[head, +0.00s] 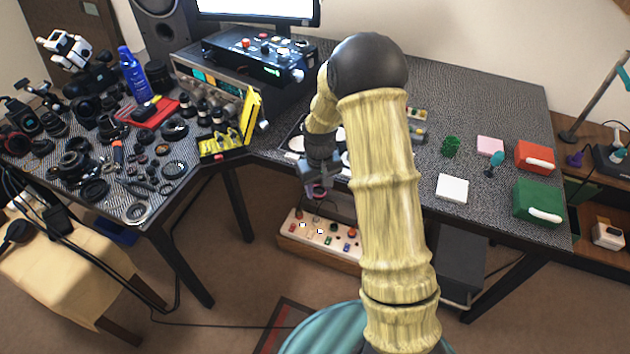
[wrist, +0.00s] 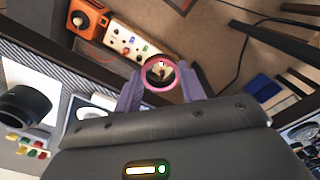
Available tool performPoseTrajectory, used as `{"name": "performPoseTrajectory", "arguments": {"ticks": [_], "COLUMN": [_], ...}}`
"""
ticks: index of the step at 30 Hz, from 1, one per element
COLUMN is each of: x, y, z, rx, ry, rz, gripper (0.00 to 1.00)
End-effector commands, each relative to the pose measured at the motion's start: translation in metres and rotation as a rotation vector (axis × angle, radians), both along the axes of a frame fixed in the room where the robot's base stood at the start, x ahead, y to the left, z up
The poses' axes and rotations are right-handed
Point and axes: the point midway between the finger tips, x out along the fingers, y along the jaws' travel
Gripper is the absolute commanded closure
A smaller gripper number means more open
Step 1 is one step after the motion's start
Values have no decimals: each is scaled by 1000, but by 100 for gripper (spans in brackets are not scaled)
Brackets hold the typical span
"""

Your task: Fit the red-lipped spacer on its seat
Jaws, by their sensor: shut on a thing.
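My gripper (head: 318,191) hangs just off the front edge of the table, over the floor and a socket strip. In the wrist view my gripper (wrist: 160,82) has its two purple fingers shut on a ring with a pink-red rim, the red-lipped spacer (wrist: 146,82). The spacer is seen nearly face on, and the background shows through its opening. In the head view the spacer is small and partly hidden by the fingers. I cannot make out its seat for certain; my arm hides part of the table in the head view.
A long socket strip (head: 322,234) lies below the gripper. A yellow box (head: 232,137) stands left of the arm. A green box (head: 538,203), a red box (head: 534,157) and a white square (head: 452,188) are on the right. Camera parts crowd the left table. Bare tabletop shows at the right.

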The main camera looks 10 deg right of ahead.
Motion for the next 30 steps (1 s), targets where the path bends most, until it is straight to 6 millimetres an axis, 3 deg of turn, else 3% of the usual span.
{"name": "performPoseTrajectory", "arguments": {"ticks": [15, 30], "x": [38, 39], "y": [1, 2], "z": [-90, -93], "rx": [-3, -3], "ry": [1, 0], "rz": [-194, -203], "gripper": [81, 81]}}
